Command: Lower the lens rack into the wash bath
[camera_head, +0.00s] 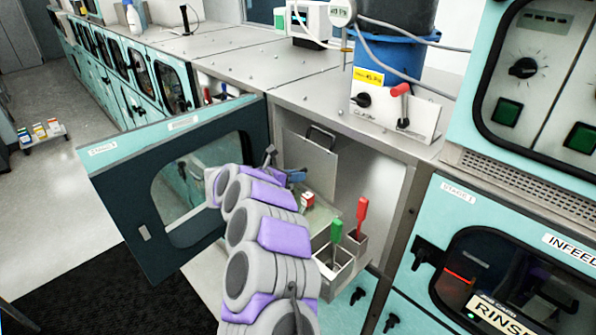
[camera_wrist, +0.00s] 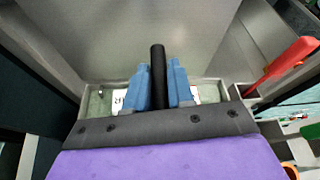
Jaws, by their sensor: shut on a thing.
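My gripper (camera_wrist: 158,88) has blue fingers closed on both sides of a black upright bar (camera_wrist: 158,70), which looks like a handle. In the head view my gripper (camera_head: 292,176) is inside the open bay, past the door. Below the fingers in the wrist view is a shallow grey tray (camera_wrist: 211,88) with white pieces in it. I cannot tell whether the bar belongs to the lens rack or whether this tray is the rack. My gripper hides most of what hangs below the bar. I cannot make out the wash bath's liquid.
The bay door (camera_head: 130,190) stands open on the left. A grey plate (camera_head: 306,160) with a black handle stands at the bay's back. Green-handled (camera_head: 337,231) and red-handled (camera_head: 362,213) tools stand in small bins at the front right. The bay wall (camera_head: 375,185) is close on the right.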

